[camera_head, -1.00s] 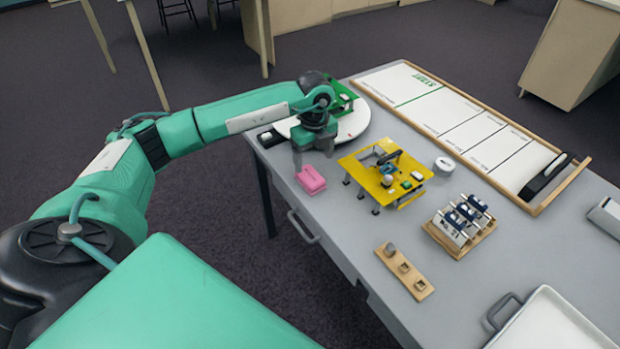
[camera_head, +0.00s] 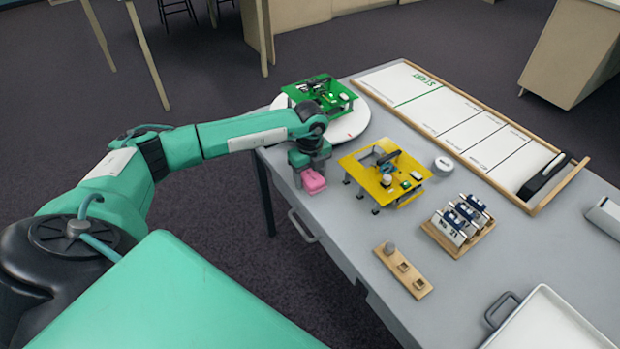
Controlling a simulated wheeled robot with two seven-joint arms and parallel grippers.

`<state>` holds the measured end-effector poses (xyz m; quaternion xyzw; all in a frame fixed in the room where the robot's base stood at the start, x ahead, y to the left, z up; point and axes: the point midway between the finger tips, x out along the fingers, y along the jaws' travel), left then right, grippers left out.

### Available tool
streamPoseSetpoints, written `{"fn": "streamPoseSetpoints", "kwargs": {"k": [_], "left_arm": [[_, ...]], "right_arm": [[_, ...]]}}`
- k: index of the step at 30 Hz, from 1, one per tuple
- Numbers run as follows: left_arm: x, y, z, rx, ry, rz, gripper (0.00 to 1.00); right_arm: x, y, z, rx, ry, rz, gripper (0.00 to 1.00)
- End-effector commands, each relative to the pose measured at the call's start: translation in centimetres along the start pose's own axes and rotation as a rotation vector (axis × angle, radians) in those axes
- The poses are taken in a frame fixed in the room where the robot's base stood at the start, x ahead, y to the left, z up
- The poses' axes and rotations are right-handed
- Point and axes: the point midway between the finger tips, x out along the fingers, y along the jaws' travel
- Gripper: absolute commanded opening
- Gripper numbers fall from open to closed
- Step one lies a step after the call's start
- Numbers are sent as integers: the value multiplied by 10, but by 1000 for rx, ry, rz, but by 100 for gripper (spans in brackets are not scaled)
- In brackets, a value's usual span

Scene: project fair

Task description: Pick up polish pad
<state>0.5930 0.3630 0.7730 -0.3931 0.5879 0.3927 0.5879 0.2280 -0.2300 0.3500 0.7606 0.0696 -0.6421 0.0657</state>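The pink polish pad (camera_head: 313,183) lies on the grey table near its left edge, left of the yellow stand. My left gripper (camera_head: 308,166) points down right over the pad and covers its far part. The fingers are small and partly hidden, so I cannot tell whether they are open or closed on the pad, or whether they touch it. My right gripper is not in view.
A yellow stand (camera_head: 361,171) with parts on it is close to the right of the pad. A green stand (camera_head: 343,98) sits on a white round plate (camera_head: 353,126) behind. A wooden block with holes (camera_head: 402,268), a small rack (camera_head: 436,238) and a white tray (camera_head: 555,325) stand nearer and to the right.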

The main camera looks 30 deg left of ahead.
Motion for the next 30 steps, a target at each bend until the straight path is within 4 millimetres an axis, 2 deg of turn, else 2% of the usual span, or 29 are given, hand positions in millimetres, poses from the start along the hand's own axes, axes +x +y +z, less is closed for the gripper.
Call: {"fn": "streamPoseSetpoints", "kwargs": {"k": [1,4,5,14,19,23,30], "left_arm": [[0,0,0,0,0,0,51],[0,0,0,0,0,0,31],[0,0,0,0,0,0,28],[-2,0,0,0,0,-1,28],[-14,-1,0,0,0,-3,28],[-36,-1,0,0,-1,-5,28],[-103,-2,0,1,-1,-7,28]], "right_arm": [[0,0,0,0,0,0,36],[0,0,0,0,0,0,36],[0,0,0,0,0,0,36],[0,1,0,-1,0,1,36],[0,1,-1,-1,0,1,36],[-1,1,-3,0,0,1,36],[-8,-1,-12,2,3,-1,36]]}}
